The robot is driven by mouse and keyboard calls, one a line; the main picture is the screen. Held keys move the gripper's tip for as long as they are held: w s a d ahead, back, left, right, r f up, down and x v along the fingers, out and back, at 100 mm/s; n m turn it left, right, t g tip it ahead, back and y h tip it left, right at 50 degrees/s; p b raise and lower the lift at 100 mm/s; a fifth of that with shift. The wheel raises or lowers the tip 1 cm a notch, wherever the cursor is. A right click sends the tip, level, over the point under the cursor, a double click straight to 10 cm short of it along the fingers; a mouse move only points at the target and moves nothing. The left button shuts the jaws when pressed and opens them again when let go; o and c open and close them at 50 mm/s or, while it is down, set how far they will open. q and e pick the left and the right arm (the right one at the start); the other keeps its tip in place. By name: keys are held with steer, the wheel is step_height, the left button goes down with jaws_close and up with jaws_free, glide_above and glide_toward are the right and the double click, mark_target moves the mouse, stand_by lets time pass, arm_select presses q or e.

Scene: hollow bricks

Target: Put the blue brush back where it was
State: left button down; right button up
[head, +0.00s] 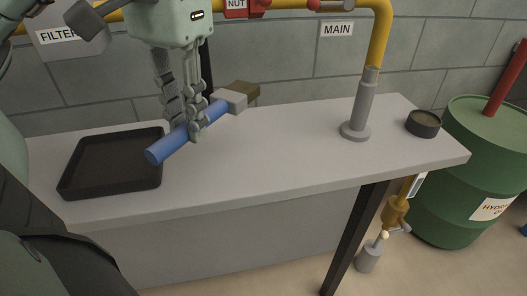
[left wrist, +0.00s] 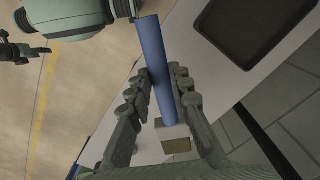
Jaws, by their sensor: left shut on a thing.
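The blue brush (head: 168,147) has a blue cylindrical handle, a grey ferrule and brownish bristles at its far right end. My left gripper (head: 187,130) is shut on its handle and holds it slantwise over the table, near the tray's right edge. In the left wrist view the brush (left wrist: 156,62) lies between the two fingers (left wrist: 160,95), its bristle end toward the bottom of the picture. I cannot tell exactly how high the brush is above the table. My right gripper is not clearly in view in the head picture.
A black shallow tray (head: 66,186) sits on the left of the grey table (head: 270,160); it also shows in the left wrist view (left wrist: 207,32). A grey pipe stand (head: 362,108) and a small dark round dish (head: 424,124) are at the right. A green barrel (head: 450,200) stands beyond the right edge.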

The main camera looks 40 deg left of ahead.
arm_select(q)
steer(key=shift+s+a+f, duration=0.2)
steer(key=shift+s+a, duration=0.1)
steer(key=shift+s, duration=0.05)
steer(key=shift+w+f+m, duration=0.15)
steer(key=shift+w+m, duration=0.05)
steer(key=shift+m, duration=0.1)
glide_above(255, 165)
steer(key=f+p, duration=0.1)
steer(key=f, duration=0.5)
steer(key=shift+s+f, duration=0.2)
steer(key=shift+w+f, duration=0.15)
steer(key=shift+w, duration=0.05)
step_height(255, 165, down, 3)
steer(key=shift+f, duration=0.45)
arm_select(e)
steer(key=shift+w+a+f, duration=0.1)
steer(key=shift+a+f, duration=0.05)
steer(key=shift+f, duration=0.4)
steer(key=shift+a+f, duration=0.15)
steer(key=shift+f, duration=0.35)
arm_select(q)
steer(key=shift+f, duration=0.1)
arm_select(e)
steer(key=shift+f, duration=0.1)
